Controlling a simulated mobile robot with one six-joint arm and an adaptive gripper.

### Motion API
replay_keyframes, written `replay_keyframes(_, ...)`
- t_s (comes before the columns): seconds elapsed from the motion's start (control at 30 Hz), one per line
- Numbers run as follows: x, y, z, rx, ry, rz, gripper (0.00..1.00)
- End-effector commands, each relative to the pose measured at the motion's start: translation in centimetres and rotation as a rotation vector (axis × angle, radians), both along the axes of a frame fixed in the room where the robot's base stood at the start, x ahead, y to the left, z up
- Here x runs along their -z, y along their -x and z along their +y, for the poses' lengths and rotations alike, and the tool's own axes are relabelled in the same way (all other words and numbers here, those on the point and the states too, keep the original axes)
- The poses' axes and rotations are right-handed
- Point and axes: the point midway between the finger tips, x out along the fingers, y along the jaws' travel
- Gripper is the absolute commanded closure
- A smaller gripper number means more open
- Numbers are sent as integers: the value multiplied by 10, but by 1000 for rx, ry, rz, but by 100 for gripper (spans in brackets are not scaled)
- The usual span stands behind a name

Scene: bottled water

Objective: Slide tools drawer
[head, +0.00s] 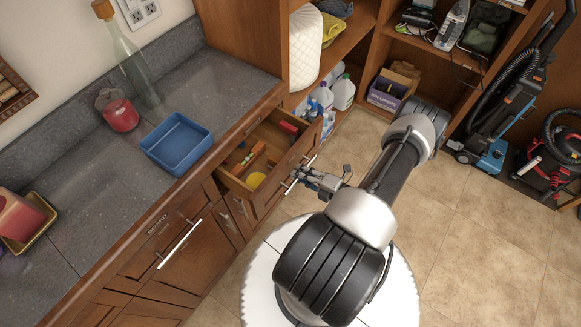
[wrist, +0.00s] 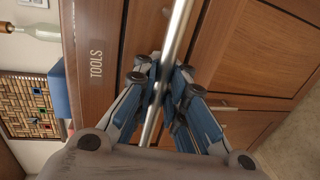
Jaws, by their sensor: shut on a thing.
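The tools drawer (head: 240,179) is part of the wooden counter in the head view and stands open, with several small items inside, among them orange, red and yellow ones. Its front, marked TOOLS (wrist: 97,64), shows in the wrist view, with its metal bar handle (wrist: 178,30) running through the picture. My gripper (head: 305,176) is at the handle. In the wrist view my gripper (wrist: 163,75) is shut on the bar, with its fingers to both sides of it.
A blue tray (head: 177,143), a red jar (head: 118,112) and a clear bottle (head: 128,55) stand on the dark counter. A drawer marked BOARD (head: 158,224) is shut. Open shelves (head: 330,55) stand at the back, vacuum cleaners (head: 490,130) at the right. Tiled floor (head: 460,240) is clear.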

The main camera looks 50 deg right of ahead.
Motion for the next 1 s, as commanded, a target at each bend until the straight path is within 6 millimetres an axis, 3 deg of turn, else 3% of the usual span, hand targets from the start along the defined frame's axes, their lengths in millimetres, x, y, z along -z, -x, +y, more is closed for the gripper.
replay_keyframes(0.5, -3, 8, -2, -1, 2, -6, 100)
replay_keyframes(0.53, -3, 8, -2, -1, 2, -6, 89)
replay_keyframes(0.8, -1, 8, -1, 0, 2, -3, 71)
replay_keyframes(1.0, -1, 8, -1, 0, 1, -3, 69)
